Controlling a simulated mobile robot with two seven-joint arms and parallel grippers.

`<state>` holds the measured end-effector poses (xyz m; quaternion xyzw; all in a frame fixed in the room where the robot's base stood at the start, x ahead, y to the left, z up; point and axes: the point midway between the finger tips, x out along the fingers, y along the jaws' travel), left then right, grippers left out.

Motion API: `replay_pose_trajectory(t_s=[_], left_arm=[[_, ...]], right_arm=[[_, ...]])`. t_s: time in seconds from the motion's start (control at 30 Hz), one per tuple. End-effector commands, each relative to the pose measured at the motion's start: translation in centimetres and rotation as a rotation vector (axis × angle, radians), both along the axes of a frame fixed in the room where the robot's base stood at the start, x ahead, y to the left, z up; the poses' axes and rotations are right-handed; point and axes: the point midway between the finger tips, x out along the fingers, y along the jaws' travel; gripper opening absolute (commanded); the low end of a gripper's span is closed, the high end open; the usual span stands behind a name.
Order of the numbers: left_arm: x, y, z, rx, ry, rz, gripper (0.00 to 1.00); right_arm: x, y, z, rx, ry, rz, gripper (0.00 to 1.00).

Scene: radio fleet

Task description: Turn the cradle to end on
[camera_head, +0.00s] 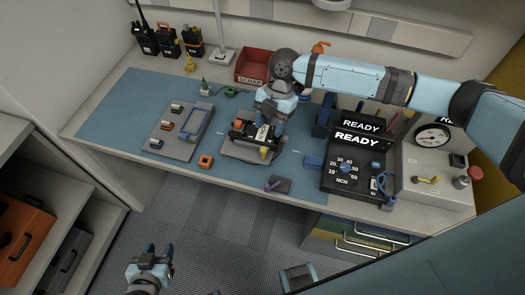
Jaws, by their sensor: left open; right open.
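The cradle (243,152) is a grey plate on the blue mat, near the middle of the bench. A dark piece with orange parts (241,128) lies on it, with a white tag and a yellow-tipped piece at its right side. My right gripper (268,122) is open, pointing down over the right part of the cradle; the wrist hides its fingertips, so I cannot tell whether they touch anything. My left gripper (150,262) is open and empty, low in front of the bench, well apart from the cradle.
A grey tray (186,145) with small coloured parts lies left of the cradle. An orange block (205,161) and a dark pad (278,184) lie in front. The black READY tester (350,178) stands right, a red scrap bin (254,64) behind. The mat's left end is clear.

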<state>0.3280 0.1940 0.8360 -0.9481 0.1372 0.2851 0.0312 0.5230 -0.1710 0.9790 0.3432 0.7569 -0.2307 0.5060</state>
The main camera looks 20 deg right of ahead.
Motion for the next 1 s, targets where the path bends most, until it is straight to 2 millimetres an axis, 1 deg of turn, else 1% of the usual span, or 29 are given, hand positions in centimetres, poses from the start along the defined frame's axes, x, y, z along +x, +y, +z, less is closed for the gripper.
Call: replay_pose_trajectory(t_s=[0.1, 0.3, 0.4, 0.5, 0.7, 0.93, 0.97, 1.0], left_arm=[[0.0, 0.0, 0.4, 0.000, 0.001, 0.000, 0.43], [0.0, 0.0, 0.8, 0.001, 0.001, 0.001, 0.43], [0.0, 0.0, 1.0, 0.001, 0.000, 0.001, 0.43], [0.0, 0.0, 1.1, 0.001, 0.000, 0.001, 0.43], [0.0, 0.0, 1.2, 0.000, 0.000, 0.001, 0.43], [0.0, 0.0, 1.1, -0.001, 0.000, 0.002, 0.43], [0.0, 0.0, 1.1, -0.001, 0.000, 0.002, 0.43], [0.0, 0.0, 1.1, -0.001, 0.000, 0.002, 0.43]], right_arm=[[-0.7, 0.8, -2.4, 0.000, 0.003, 0.000, 0.48], [-1.7, 2.0, -6.2, 0.000, 0.002, -0.003, 0.48], [-2.1, 2.5, -7.7, 0.001, 0.002, -0.003, 0.48], [-2.3, 2.8, -8.7, 0.001, 0.000, -0.004, 0.48], [-2.6, 3.1, -9.7, 0.001, -0.001, -0.002, 0.48], [-2.6, 3.1, -9.7, 0.001, -0.001, -0.003, 0.48], [-2.6, 3.1, -9.7, 0.001, -0.001, -0.003, 0.41], [-2.6, 3.1, -9.7, 0.001, -0.001, -0.003, 0.32]])
